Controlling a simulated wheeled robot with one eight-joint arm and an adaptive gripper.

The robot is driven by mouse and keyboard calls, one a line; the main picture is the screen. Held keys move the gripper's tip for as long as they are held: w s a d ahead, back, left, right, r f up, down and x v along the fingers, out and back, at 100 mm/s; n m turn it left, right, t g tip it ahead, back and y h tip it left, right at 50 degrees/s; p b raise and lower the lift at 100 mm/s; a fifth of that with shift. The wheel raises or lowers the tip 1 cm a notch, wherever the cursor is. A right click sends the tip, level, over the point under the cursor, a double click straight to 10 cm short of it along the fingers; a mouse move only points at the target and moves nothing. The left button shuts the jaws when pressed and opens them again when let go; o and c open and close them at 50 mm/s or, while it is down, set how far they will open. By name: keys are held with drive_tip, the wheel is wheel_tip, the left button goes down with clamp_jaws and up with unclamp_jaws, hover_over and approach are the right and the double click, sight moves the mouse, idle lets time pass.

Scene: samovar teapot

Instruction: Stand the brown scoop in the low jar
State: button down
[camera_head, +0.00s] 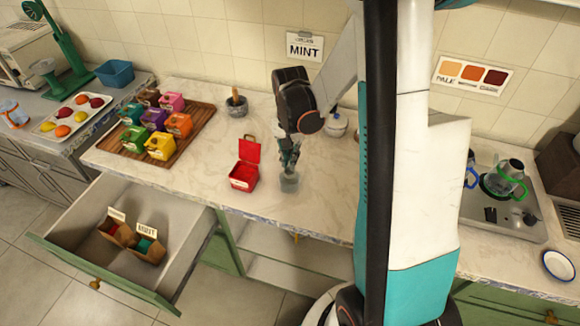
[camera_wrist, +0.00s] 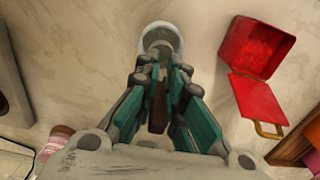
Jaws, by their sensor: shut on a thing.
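My gripper (camera_head: 289,158) points down over the counter and is shut on the brown scoop (camera_wrist: 157,115), whose brown part shows between the teal fingers in the wrist view. The low jar (camera_head: 289,184) is a small, clear greyish vessel standing upright on the counter directly below the fingertips. In the wrist view its round rim (camera_wrist: 160,27) shows just beyond the fingertips. The fingers hide most of the scoop, and I cannot tell whether its lower end is inside the jar.
An open red tin (camera_head: 243,177) stands left of the jar. A grey mortar (camera_head: 236,109) and a wooden tray (camera_head: 193,125) of coloured boxes are farther back left. An open drawer (camera_head: 185,268) juts out at front left. A white lidded pot (camera_head: 337,125) stands behind right.

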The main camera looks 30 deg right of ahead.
drive_tip(key=shift+f+b, duration=0.45)
drive_tip(key=shift+f, duration=1.4)
drive_tip(key=shift+f, duration=0.1)
drive_tip(key=shift+f+b, duration=0.25)
drive_tip(key=shift+b, duration=0.1)
drive_tip(key=c, duration=1.7)
unclamp_jaws()
drive_tip(key=shift+r+p, duration=0.55)
wheel_tip(320, 180, up, 12)
drive_tip(key=p, duration=0.2)
drive_tip(key=shift+f+p, duration=0.2)
drive_tip(key=shift+p, duration=0.2)
